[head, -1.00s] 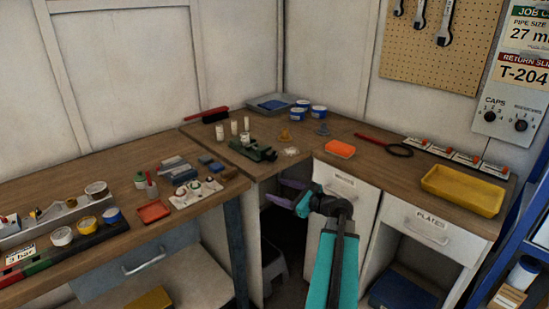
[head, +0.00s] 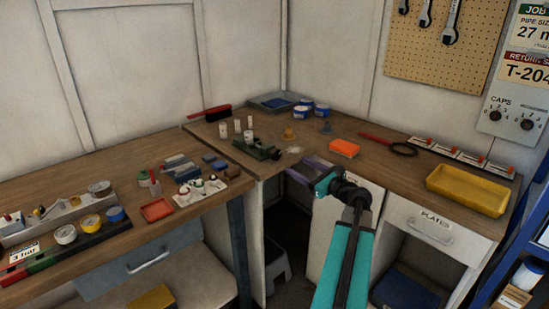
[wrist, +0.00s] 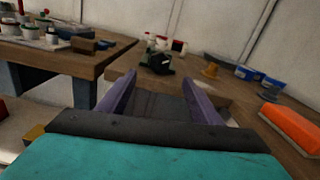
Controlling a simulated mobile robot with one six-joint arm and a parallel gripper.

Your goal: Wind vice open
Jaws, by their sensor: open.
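The vice (head: 256,148) is a small dark green body near the front edge of the corner bench. In the wrist view the vice (wrist: 157,62) stands ahead, beyond the fingertips and slightly left of centre. Its handle and jaw gap are too small to make out. My gripper (head: 298,172) is in front of the bench edge, to the right of the vice and apart from it. In the wrist view my gripper (wrist: 158,98) shows two purple fingers spread wide with nothing between them.
An orange block (head: 344,148), a brown cone (head: 289,133) and blue tubs (head: 312,108) stand right of the vice. White cylinders (head: 237,127) stand behind it. A yellow tray (head: 467,190) lies at right. A gap separates the left bench (head: 60,190) from the corner bench.

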